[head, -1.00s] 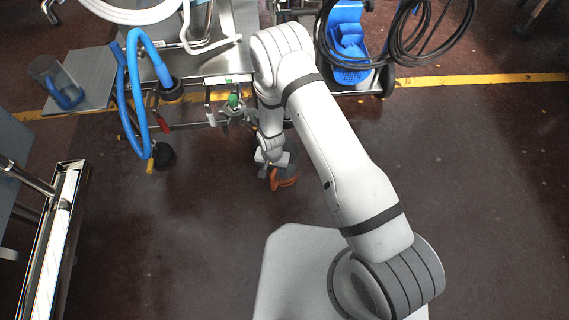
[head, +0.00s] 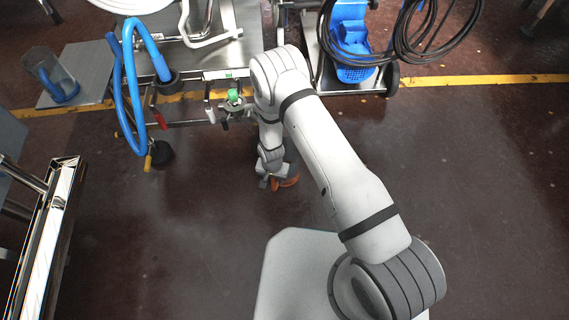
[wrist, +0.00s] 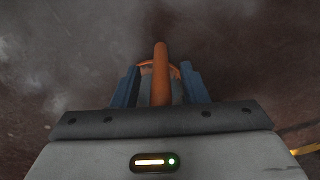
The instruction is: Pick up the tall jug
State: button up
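In the wrist view the orange upright handle (wrist: 160,75) stands between the two dark blue fingers of my gripper (wrist: 160,88). A gap shows on each side of the handle, so the gripper looks open around it. I cannot tell which jug is taller.
A steel trolley with a blue hose (head: 131,75) and valves (head: 235,102) is just behind my gripper. A cart with a blue bin (head: 352,55) and black cable (head: 420,35) stands at the back. A metal frame (head: 45,235) is at the left. The floor at the right is clear.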

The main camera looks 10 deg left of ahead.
grip_shut()
dwell(0.4)
